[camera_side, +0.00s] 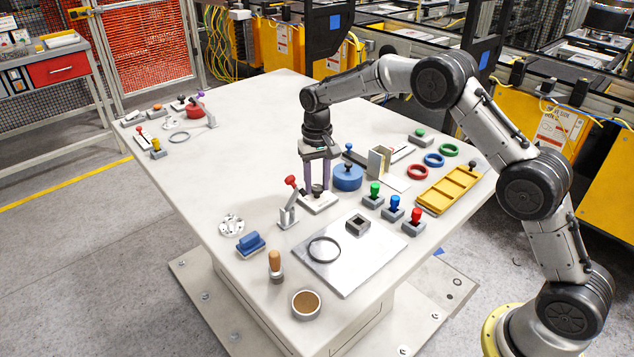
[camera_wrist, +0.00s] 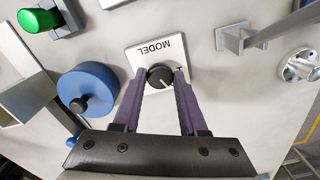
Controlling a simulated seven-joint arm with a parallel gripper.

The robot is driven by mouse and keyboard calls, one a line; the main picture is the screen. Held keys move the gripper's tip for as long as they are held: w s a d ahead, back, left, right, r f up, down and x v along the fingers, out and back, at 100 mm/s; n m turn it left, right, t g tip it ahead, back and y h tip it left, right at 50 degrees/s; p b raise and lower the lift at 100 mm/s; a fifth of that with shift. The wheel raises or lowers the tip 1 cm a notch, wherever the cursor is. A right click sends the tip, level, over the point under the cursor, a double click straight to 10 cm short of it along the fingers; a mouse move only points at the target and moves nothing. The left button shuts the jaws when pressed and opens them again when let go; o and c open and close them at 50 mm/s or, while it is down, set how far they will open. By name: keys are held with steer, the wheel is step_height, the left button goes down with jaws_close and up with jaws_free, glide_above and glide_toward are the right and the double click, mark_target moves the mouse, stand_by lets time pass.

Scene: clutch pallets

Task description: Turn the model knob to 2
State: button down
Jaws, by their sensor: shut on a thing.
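The model knob is a small black round knob (camera_wrist: 159,76) with a light pointer line, on a white plate (camera_wrist: 141,57) lettered MODEL, which reads upside down in the wrist view. My gripper (camera_wrist: 161,79) has its two purple fingers on opposite sides of the knob, shut on it. In the side view my gripper (camera_side: 317,188) points straight down at the white plate (camera_side: 321,204) near the middle of the table. The fingers partly hide the knob there. The pointer line points towards the lower right in the wrist view; a small dark mark shows beside the right fingertip, too small to read.
A blue round pot (camera_side: 348,178) with a black knob stands close right of my gripper in the side view. A red-handled lever (camera_side: 289,203) stands close left. Green, blue and red buttons (camera_side: 394,208) and a metal plate (camera_side: 365,272) lie nearer the front.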

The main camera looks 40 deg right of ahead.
mark_target(317, 187)
stand_by(0.4)
steer(key=shift+c, duration=2.2)
jaws_free()
step_height(317, 187, up, 14)
